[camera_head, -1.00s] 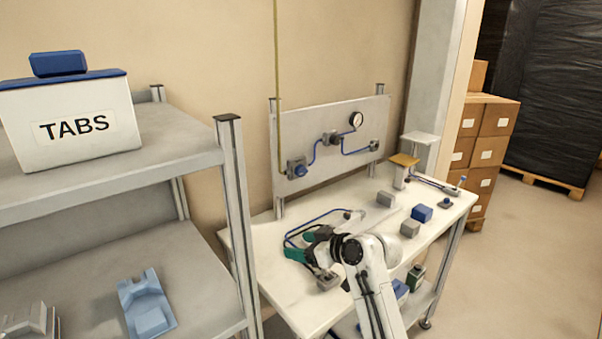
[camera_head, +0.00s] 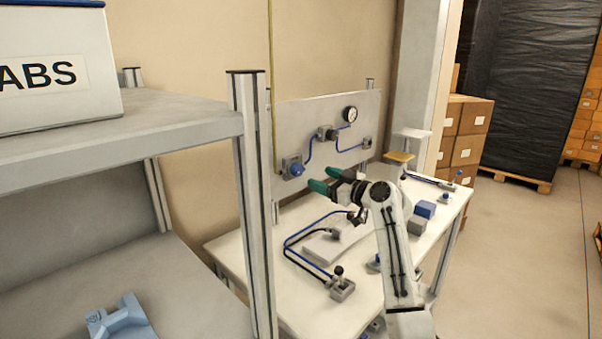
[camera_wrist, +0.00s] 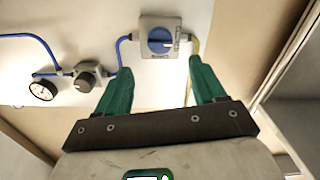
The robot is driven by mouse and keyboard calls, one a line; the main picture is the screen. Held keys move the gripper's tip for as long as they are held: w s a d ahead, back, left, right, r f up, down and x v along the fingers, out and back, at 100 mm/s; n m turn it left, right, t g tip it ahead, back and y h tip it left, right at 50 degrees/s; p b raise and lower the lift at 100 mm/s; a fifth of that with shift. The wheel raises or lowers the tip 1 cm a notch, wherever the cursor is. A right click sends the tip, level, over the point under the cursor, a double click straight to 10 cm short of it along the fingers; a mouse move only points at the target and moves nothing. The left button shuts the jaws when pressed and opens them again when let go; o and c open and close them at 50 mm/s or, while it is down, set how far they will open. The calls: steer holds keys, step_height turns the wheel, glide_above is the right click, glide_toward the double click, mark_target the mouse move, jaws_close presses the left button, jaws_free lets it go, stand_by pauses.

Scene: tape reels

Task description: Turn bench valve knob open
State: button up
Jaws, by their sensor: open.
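The blue valve knob (camera_head: 296,169) sits on a grey square block at the left end of the upright panel (camera_head: 345,112) behind the bench. My gripper (camera_head: 318,179) has green fingers and points left toward the panel, close in front of the knob. In the wrist view my gripper (camera_wrist: 155,75) is open and empty, its fingers spread to both sides below the knob block, with no clear contact.
A dark regulator knob (camera_head: 326,133) and a pressure gauge (camera_head: 350,114) sit on the panel, joined by blue tubing. The bench (camera_head: 225,247) carries a tubed fixture (camera_head: 341,286) and several small blocks. A shelf post (camera_head: 250,200) stands near on the left.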

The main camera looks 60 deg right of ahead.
mark_target(301, 170)
steer(key=p+x, duration=0.1)
steer(key=x, duration=0.7)
steer(key=shift+w, duration=0.2)
steer(key=c, duration=1)
steer(key=shift+c, duration=0.2)
